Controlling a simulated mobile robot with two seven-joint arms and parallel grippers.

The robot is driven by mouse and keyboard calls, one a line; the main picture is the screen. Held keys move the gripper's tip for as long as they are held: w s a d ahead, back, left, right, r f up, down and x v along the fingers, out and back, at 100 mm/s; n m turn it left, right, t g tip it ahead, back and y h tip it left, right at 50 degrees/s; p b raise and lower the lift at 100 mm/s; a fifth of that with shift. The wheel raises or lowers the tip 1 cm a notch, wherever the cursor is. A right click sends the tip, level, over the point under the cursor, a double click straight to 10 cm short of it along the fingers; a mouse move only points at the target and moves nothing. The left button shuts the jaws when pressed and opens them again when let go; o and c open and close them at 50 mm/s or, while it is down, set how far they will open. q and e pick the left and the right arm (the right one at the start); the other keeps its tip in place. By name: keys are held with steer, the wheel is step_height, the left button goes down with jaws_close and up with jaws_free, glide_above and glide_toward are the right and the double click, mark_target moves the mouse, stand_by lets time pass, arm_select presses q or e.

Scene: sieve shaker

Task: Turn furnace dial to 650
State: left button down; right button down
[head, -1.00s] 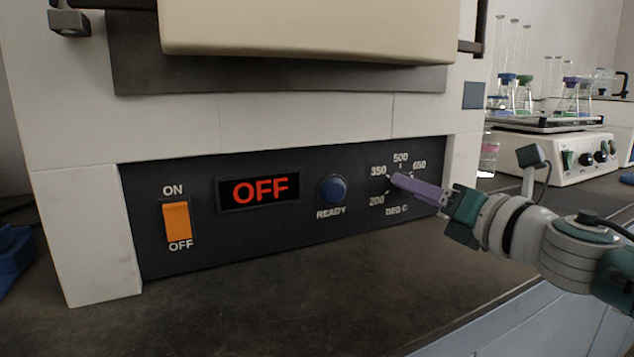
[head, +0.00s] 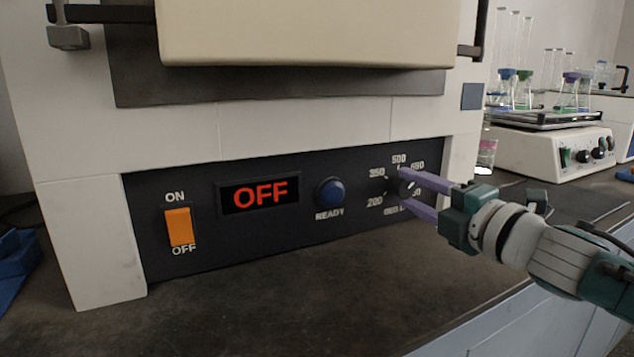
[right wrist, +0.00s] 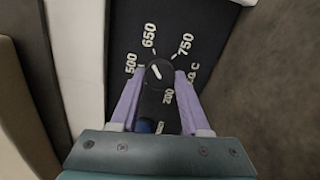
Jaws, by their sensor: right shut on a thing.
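The furnace dial (head: 408,187) is a dark round knob with a white pointer mark on the black control panel (head: 330,232). It also shows in the right wrist view (right wrist: 158,76), where its white mark points roughly at the 650 label (right wrist: 149,35). My right gripper (head: 408,190) is shut on the dial, with one purple finger above it and one below in the head view. In the right wrist view the fingers (right wrist: 158,82) lie on either side of the knob. The fingers partly cover the lower right labels. My left gripper is out of view.
The red display (head: 258,194) reads OFF. A shaker with flasks (head: 550,150) stands at the right. The dark bench in front of the panel is clear.

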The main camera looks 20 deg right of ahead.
steer(key=shift+m, duration=0.7)
steer(key=shift+c, duration=1.9)
jaws_free()
steer(key=shift+s, duration=0.1)
